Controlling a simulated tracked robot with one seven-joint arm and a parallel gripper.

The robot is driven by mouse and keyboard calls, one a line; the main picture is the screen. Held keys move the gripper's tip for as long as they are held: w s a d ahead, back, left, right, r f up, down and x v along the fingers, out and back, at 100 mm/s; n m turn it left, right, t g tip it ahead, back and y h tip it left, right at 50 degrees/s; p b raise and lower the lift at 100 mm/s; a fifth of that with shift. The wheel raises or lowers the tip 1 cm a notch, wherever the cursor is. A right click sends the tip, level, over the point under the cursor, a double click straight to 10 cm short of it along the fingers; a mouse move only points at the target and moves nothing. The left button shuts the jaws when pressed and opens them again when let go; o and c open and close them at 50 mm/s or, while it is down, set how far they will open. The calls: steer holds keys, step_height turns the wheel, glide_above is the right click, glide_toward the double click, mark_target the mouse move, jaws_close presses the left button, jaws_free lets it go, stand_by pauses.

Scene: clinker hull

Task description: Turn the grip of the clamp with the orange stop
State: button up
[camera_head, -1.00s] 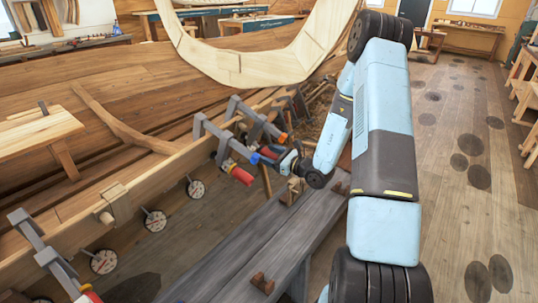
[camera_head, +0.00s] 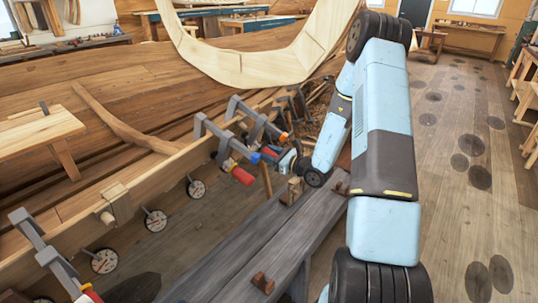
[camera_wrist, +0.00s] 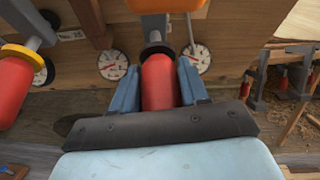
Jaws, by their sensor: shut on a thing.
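The clamp with the orange stop (camera_head: 284,136) sits on the hull plank's edge, the farther of two neighbouring clamps. Its orange stop also shows at the top of the wrist view (camera_wrist: 168,5). Its red grip (camera_wrist: 158,80) points toward my wrist camera. My gripper (camera_wrist: 158,76) is shut on this grip, with one blue finger on each side. In the head view my gripper (camera_head: 287,160) is small and partly hides the grip.
A nearer clamp with a blue stop (camera_head: 254,158) and red grip (camera_head: 240,174) stands close to the left. Dial gauges (camera_head: 156,221) hang along the plank. A grey bench (camera_head: 260,250) lies below. The floor at right is open.

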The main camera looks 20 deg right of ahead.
steer(key=shift+m, duration=0.3)
steer(key=shift+m+g+y, duration=0.7)
steer(key=shift+g+y, duration=0.2)
steer(key=shift+d+m+g+y, duration=0.1)
steer(key=shift+m+g+y, duration=0.6)
steer(key=shift+m+y, duration=0.15)
steer(key=shift+w+f+m+g+y, duration=0.1)
steer(key=shift+m+g+y, duration=0.6)
steer(key=shift+m+y, duration=0.25)
steer(key=shift+f+m+g+y, duration=0.1)
steer(key=shift+m+g+y, duration=0.5)
steer(key=shift+m+y, duration=0.35)
steer(key=m+y, duration=0.1)
steer(key=m, duration=0.1)
steer(key=m+y, duration=0.2)
steer(key=shift+f+m+g, duration=0.15)
steer(key=shift+m+g, duration=0.2)
steer(key=shift+g, duration=0.05)
steer(key=shift+m+t+y, duration=0.5)
steer(key=shift+m+y, duration=0.35)
steer(key=shift+m, duration=1.25)
